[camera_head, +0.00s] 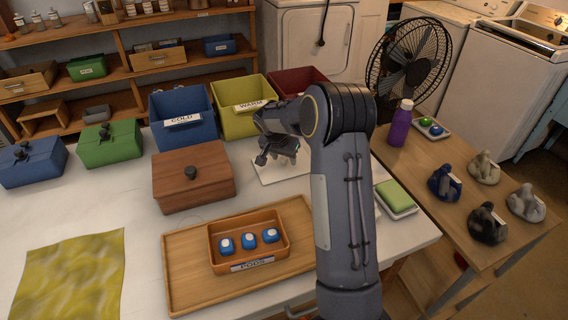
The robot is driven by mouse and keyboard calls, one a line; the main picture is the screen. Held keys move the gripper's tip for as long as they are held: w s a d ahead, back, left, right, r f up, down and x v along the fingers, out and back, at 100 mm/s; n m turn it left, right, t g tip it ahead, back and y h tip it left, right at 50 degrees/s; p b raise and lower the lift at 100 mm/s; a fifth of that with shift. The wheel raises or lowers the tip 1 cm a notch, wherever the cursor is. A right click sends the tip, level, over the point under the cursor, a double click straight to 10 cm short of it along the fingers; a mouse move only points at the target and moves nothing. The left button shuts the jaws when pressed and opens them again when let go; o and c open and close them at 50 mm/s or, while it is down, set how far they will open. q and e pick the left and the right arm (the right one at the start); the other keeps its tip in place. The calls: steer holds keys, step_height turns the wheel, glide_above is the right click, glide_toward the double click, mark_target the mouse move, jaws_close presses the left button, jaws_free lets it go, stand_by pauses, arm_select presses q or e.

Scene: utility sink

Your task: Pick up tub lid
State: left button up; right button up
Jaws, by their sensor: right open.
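An open orange tub (290,243) labelled PODS holds 3 blue-and-white pods and sits on a wooden tray (182,270). I cannot tell for sure which lid is the tub lid. My right gripper (277,158) is open above a flat white piece (268,175) on the table, right of the brown box. My arm hides part of that piece, and I cannot tell whether the fingers touch anything. My left gripper is not in view.
Blue COLD (184,128), yellow WARM (240,108) and red (290,82) bins line the table's back. Lidded green (110,143) and blue (32,162) boxes stand left. A purple bottle (400,124) and green sponge (395,195) are right. The left table middle is clear.

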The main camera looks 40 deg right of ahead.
steer(key=shift+c, duration=0.3)
jaws_close()
